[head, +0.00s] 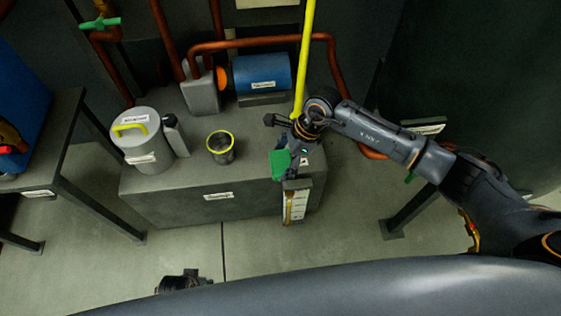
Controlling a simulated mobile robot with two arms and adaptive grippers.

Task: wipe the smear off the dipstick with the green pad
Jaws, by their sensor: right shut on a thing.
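My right gripper (286,151) reaches in from the right and is shut on the green pad (279,164), over the front right part of the grey plinth. A pale upright strip with dark marks and a brownish streak (295,204) is just below the pad at the plinth's front edge. It looks like the dipstick with its smear, but it is small here. I cannot tell whether the pad touches it; the gripper hides part of the area. A dark part of what looks like my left gripper (183,281) shows at the bottom; its fingers are unclear.
On the plinth (205,195) stand a grey canister with a yellow handle (140,141), a dark cup with a yellow rim (220,148) and a blue motor (262,75). A yellow pole (305,55) rises behind the gripper. Red-brown pipes (334,65) run around the back. Tables flank both sides.

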